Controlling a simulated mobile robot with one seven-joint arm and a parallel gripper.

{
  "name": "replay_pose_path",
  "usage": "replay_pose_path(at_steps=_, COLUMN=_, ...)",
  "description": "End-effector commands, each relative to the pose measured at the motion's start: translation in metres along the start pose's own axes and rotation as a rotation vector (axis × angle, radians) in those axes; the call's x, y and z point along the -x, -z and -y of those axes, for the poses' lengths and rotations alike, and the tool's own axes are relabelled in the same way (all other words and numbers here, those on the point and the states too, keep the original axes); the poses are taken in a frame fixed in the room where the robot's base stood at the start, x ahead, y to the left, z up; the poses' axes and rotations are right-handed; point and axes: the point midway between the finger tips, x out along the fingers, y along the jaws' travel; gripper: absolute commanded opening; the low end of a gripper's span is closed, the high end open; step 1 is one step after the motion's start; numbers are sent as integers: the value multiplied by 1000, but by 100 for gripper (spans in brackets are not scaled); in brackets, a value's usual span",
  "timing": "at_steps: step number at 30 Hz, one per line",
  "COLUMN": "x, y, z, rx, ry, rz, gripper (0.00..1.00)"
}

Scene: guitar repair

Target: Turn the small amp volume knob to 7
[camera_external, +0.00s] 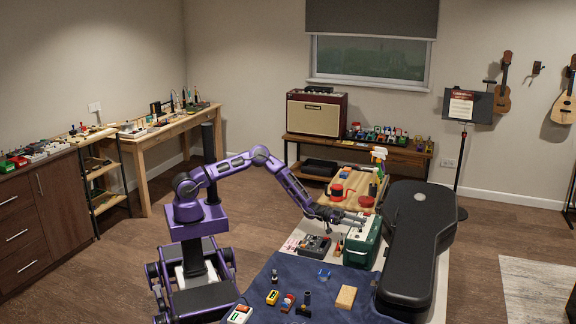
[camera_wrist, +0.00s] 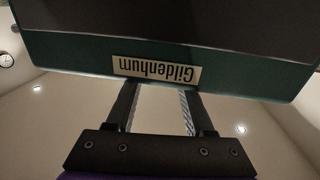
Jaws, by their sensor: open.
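The small green amp (camera_external: 362,246) stands on the bench beside the black guitar case. In the wrist view its green front (camera_wrist: 75,60) fills the top, upside down, with a "Gildenhum" plate and dark grille. My gripper (camera_external: 362,218) is at the amp's upper edge in the external view. In the wrist view my gripper (camera_wrist: 158,95) has its two fingers apart, with nothing between them, reaching toward the plate. I cannot tell whether they touch the amp. The volume knob and its setting cannot be made out in either view.
The black guitar case (camera_external: 408,240) lies right of the amp. A grey device (camera_external: 314,246) sits left of it. A wooden board (camera_external: 345,188) with red items lies behind. A blue mat (camera_external: 325,300) with small parts is in front. A larger red-and-cream amp (camera_external: 316,114) stands on a back bench.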

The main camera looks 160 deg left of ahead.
Motion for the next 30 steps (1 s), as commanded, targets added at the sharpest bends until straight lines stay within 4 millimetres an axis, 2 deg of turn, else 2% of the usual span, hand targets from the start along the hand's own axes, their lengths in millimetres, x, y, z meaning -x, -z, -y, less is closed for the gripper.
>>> replay_pose_path(at_steps=11, x=-5, y=0, z=0, rx=0, ry=0, rz=1, gripper=53)
replay_pose_path(at_steps=20, x=-4, y=0, z=0, rx=0, ry=0, rz=1, gripper=0)
replay_pose_path(at_steps=30, x=-5, y=-2, z=1, rx=-2, ry=-18, rz=-5, gripper=0)
